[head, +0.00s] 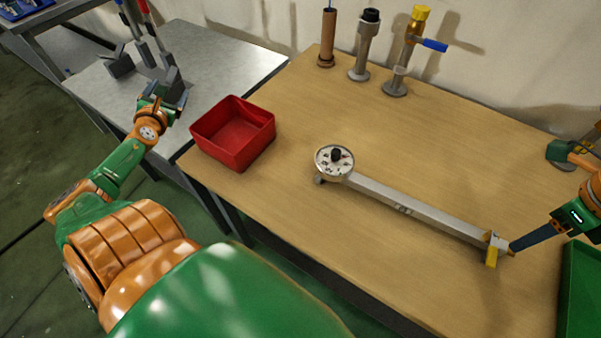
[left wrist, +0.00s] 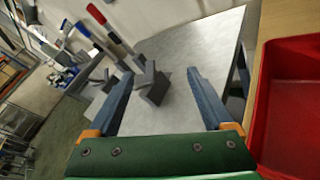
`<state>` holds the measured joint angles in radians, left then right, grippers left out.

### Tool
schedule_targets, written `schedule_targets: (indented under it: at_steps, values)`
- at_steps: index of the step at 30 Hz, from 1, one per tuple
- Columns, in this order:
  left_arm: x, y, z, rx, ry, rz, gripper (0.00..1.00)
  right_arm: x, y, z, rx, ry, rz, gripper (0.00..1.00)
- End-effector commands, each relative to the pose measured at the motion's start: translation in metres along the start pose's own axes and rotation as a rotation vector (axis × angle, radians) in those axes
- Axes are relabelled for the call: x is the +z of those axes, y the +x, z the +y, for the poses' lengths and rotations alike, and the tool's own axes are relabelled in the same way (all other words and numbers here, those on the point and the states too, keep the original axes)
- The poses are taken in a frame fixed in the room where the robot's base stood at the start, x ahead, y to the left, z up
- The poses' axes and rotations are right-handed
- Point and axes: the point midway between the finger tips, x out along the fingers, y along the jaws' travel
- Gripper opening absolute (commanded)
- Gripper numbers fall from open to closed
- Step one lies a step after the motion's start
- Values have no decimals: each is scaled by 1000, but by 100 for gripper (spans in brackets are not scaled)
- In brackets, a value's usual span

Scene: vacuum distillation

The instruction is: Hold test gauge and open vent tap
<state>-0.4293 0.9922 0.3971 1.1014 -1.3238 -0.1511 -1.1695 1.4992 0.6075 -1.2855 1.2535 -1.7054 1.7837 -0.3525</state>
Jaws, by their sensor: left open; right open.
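The gauge (head: 334,160) has a round white dial with a black knob and lies on the wooden table. A long grey bar (head: 420,208) runs from it to the right. A small yellow lever (head: 491,257) sits at the bar's far end. My right gripper (head: 512,249) has a blue finger touching or very near that end; its other finger is hard to make out. My left gripper (head: 164,92) is open and empty over the grey metal table, away from the gauge. Its two spread fingers show in the left wrist view (left wrist: 160,75).
A red bin (head: 233,135) stands at the wooden table's left edge. At the back stand a brown cylinder (head: 327,40), a black-capped post (head: 366,45) and a yellow-topped post with blue handle (head: 408,55). Dark holders (left wrist: 152,84) with red- and blue-handled tools are near my left gripper. A green tray (head: 580,290) is at right.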

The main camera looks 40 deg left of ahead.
Motion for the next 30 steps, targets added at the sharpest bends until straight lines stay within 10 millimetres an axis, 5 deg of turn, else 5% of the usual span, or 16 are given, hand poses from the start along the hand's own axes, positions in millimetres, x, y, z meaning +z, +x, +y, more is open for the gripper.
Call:
schedule_targets:
  at_steps: [3,7,12,17,24,30]
  values:
    - [65,1,-77,-195,-245,-124,85,0,0,0,0,0,0,50]
    - [142,-19,-145,-420,-470,-243,85,0,0,0,0,0,0,50]
    - [228,-64,-200,-684,-667,-367,85,0,0,0,0,0,0,50]
    - [294,-116,-232,-911,-792,-461,85,0,0,0,0,0,0,50]
    - [209,-183,-316,-1112,-1167,-131,85,0,0,0,0,0,0,50]
    - [149,-263,-352,-1130,-1654,214,85,0,0,0,0,0,0,50]
